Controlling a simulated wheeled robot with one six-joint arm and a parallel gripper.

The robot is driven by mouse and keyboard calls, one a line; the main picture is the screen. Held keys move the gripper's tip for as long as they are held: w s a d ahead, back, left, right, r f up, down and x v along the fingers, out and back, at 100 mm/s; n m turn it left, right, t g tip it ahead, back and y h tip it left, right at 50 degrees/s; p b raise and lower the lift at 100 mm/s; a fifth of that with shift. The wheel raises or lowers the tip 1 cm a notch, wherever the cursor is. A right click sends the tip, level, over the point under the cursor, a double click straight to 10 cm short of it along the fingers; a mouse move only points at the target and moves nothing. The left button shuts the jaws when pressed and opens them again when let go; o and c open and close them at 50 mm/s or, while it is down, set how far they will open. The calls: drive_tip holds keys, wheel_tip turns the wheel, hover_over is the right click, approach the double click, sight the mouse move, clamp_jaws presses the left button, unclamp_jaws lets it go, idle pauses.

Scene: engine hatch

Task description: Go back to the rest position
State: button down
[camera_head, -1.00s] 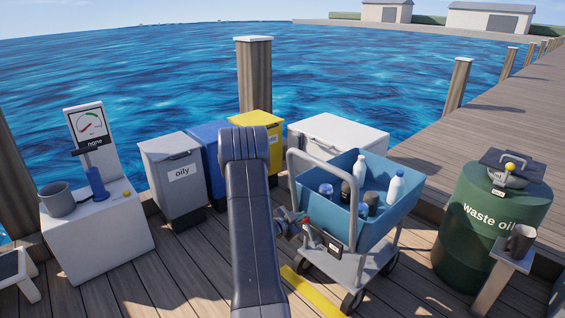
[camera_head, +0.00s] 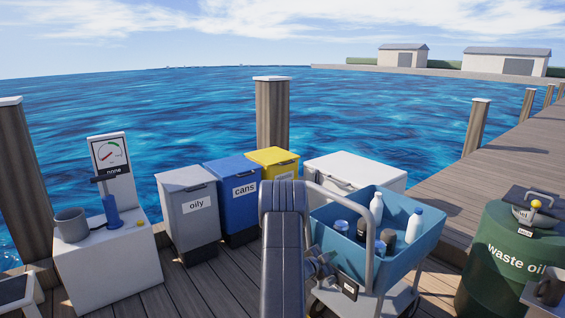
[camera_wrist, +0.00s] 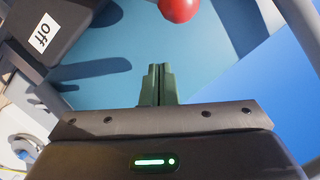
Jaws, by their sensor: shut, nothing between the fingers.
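My gripper (camera_wrist: 158,84) shows in the wrist view with its two green fingers together and nothing between them. In the head view my gripper end is mostly hidden behind my arm, at the left side of the blue cart (camera_head: 425,240). A red knob (camera_wrist: 179,8) is at the top of the wrist view, beyond the fingertips and apart from them. A dark box with an "off" label (camera_wrist: 45,33) is at upper left there. In the head view a small dark box (camera_head: 347,286) is on the cart's near side.
The cart holds several bottles (camera_head: 414,225) and cans. Grey "oily" (camera_head: 189,215), blue "cans" (camera_head: 232,200) and yellow (camera_head: 273,160) bins stand behind my arm. A white stand (camera_head: 110,265) with a gauge and grey mug is left. A green waste oil drum (camera_head: 505,265) is right.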

drive_tip(key=shift+s+d+f+m+t+b, duration=0.2)
drive_tip(key=shift+s+d+m+b, duration=0.2)
drive_tip(key=shift+s+m+b, duration=0.2)
drive_tip(key=shift+s+d+f+m+t+b, duration=0.2)
drive_tip(key=shift+s+d+m+b, duration=0.25)
drive_tip(key=shift+s, duration=0.25)
drive_tip(key=shift+w+a+r, duration=0.1)
